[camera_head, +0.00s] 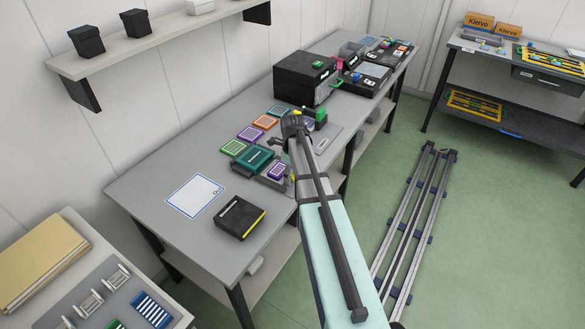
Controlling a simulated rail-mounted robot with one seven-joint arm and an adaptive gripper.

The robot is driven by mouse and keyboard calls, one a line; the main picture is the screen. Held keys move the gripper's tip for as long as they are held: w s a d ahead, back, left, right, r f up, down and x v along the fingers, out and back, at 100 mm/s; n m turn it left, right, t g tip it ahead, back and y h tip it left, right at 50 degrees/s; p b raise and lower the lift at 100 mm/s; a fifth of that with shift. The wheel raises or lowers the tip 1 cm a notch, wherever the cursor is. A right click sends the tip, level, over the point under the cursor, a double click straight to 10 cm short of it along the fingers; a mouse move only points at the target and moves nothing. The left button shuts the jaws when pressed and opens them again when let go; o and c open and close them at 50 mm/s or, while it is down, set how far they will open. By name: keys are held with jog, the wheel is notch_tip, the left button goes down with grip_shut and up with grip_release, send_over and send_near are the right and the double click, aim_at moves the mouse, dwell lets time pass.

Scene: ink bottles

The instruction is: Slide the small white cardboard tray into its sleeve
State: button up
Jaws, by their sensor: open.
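My gripper (278,143) is over the long grey table, at the far end of my arm, small and partly hidden by the arm. It is open, and I see nothing held in it. I cannot pick out the small white cardboard tray or its sleeve with certainty; they may be too small to tell or hidden behind my arm. A small purple item (277,171) lies on the table just nearer than my gripper, beside a dark teal box (254,158).
The grey table (148,184) also bears green, purple and orange cards (250,133), a white blue-edged sheet (195,195), a black box with a yellow side (240,217) and a large black box (303,78). A wall shelf (160,38) hangs above. Bare tabletop lies around the sheet.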

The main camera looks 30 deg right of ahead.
aim_at(269, 166)
jog(key=shift+f, duration=0.1)
grip_shut()
jog(key=shift+w, duration=0.15)
jog(key=shift+w+a+p, duration=0.15)
jog(key=shift+w+a, duration=0.8)
jog(key=shift+w, duration=0.6)
jog(key=shift+w+a+p, duration=0.1)
jog(key=shift+w+a, duration=0.8)
jog(key=shift+w, duration=0.6)
jog(key=shift+w+a+p, duration=0.15)
jog(key=shift+w+a, duration=0.8)
jog(key=shift+w, duration=0.6)
grip_release()
